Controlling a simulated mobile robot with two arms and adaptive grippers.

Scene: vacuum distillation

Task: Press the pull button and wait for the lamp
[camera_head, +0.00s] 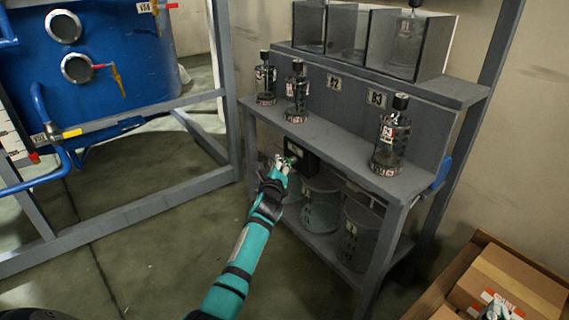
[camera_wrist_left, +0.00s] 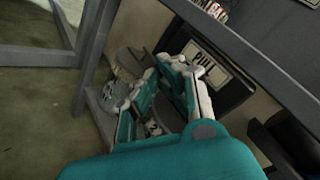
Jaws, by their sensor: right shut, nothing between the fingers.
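The black button box (camera_head: 302,158) hangs under the front of the grey shelf. In the left wrist view its face (camera_wrist_left: 233,95) carries a label reading "PULL" (camera_wrist_left: 208,66). A small green spot (camera_head: 295,150) shows on the box in the head view; I cannot tell whether it is a lit lamp. My left gripper (camera_head: 281,163) is at the box's left side, and its fingers (camera_wrist_left: 172,70) cover part of the box in the wrist view. The button and any contact are hidden. My right gripper (camera_head: 495,309) is shut and empty at the bottom right, partly cut off.
Dark glass bottles (camera_head: 392,139) stand on the grey shelf (camera_head: 340,145). Glass vessels (camera_head: 321,207) stand on the lower shelf. A blue tank (camera_head: 110,65) with a grey frame (camera_head: 140,207) is at left. Cardboard boxes (camera_head: 515,280) are at lower right. Floor at lower left is clear.

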